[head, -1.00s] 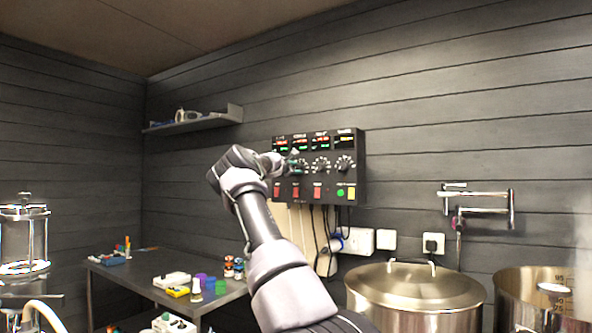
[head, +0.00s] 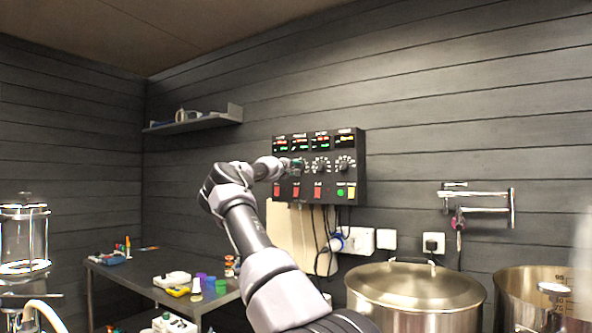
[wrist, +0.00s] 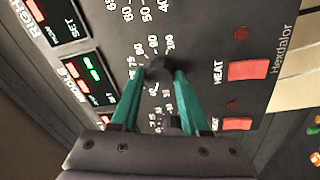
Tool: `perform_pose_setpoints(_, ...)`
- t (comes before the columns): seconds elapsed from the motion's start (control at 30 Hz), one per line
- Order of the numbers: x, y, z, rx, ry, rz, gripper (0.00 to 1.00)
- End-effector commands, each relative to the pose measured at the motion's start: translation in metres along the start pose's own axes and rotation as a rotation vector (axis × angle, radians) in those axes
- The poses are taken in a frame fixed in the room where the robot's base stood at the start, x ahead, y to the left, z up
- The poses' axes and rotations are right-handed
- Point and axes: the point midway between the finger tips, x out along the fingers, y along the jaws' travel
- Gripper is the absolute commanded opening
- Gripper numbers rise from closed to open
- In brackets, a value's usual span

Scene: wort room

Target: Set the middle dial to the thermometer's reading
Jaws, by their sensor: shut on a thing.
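The dark control panel (head: 359,180) hangs on the wall with a row of dials under small lit displays. My gripper (wrist: 160,75) has its two teal fingers shut on a dark knob, the middle dial (wrist: 156,64), in line with the display labelled MIDDLE (wrist: 90,73). A number scale rings the knob; its pointer is too unclear to read. In the head view my gripper (head: 297,166) covers most of that dial. The right dial (head: 320,165) is clear of it.
Red switches (head: 296,191) sit below the dials, close to my gripper. Cables and a white socket (head: 360,240) are under the panel. A lidded steel pot (head: 415,290) stands at the lower right, and a cluttered table (head: 135,275) at the left.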

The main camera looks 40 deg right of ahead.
Motion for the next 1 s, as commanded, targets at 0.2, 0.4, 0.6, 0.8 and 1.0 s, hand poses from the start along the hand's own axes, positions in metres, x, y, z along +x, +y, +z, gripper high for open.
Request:
perform_pose_setpoints(0.2, 0.0002, -0.0030, 0.0003, 0.193, -0.014, 0.012, 0.00)
perform_pose_setpoints(0.4, 0.0001, -0.0029, 0.0000, 0.347, -0.024, 0.022, 0.00)
perform_pose_setpoints(0.6, 0.0002, -0.0031, -0.0002, 0.451, -0.030, 0.029, 0.00)
perform_pose_setpoints(0.8, 0.0003, -0.0035, 0.0001, 0.513, -0.035, 0.033, 0.00)
perform_pose_setpoints(1.0, 0.0003, -0.0036, 0.0002, 0.533, -0.037, 0.034, 0.00)
